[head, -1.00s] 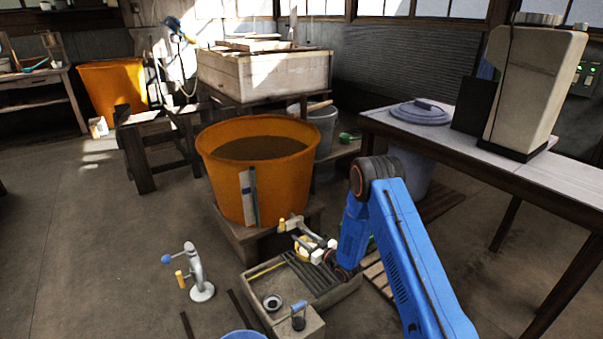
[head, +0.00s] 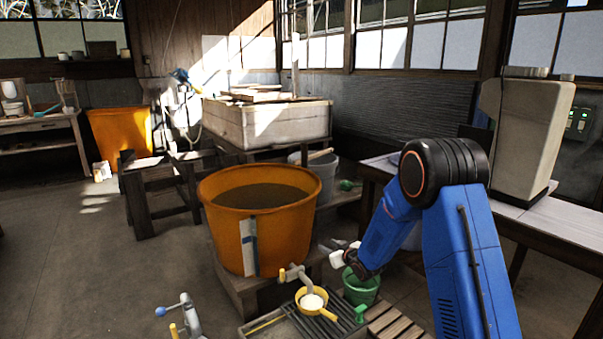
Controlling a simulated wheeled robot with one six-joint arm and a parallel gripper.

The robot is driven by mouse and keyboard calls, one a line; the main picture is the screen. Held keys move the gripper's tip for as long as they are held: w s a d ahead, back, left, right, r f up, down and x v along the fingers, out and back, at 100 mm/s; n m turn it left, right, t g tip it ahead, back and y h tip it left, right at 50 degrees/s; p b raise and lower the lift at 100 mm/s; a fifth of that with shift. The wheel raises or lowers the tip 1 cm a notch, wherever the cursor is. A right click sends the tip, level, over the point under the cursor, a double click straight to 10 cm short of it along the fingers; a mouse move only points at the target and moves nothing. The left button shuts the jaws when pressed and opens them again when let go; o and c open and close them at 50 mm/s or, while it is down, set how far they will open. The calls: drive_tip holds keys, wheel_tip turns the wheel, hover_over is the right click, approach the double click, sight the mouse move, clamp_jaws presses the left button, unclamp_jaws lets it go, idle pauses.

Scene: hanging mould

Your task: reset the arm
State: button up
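My blue arm comes in from the lower right, bends at its large dark joint and points down and left. My gripper (head: 339,252) is small in the head view, with pale fingers that look apart and nothing seen between them. It is in the air to the right of the orange tub. A yellow ladle (head: 312,301) with pale contents sits below and left of my gripper, apart from it, under the tap (head: 294,273) and over the slatted grate (head: 318,324).
The orange tub (head: 258,238) of dark liquid stands on a wooden stand left of my gripper. A green bucket (head: 361,287) is just below my gripper. A table (head: 538,217) with a beige machine (head: 524,132) stands right, behind my arm. A lever stand (head: 184,313) is lower left.

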drive_tip(key=s+d+r+m+g+h, duration=0.1)
drive_tip(key=s+d+r+m+h, duration=0.15)
drive_tip(key=s+d+r, duration=0.6)
drive_tip(key=s+d+r+m+g+h, duration=0.1)
drive_tip(key=s+d+r+g+h, duration=0.15)
drive_tip(key=s+d+r, duration=0.65)
drive_tip(key=s+r+m+g, duration=0.1)
drive_tip(key=s+g, duration=0.1)
drive_tip(key=s, duration=1.9)
drive_tip(key=s+r+m+g+h, duration=0.1)
drive_tip(key=s+m+g, duration=0.1)
drive_tip(key=s, duration=2)
drive_tip(key=shift+d+r, duration=0.2)
drive_tip(key=shift+r, duration=0.1)
drive_tip(key=shift+g, duration=0.25)
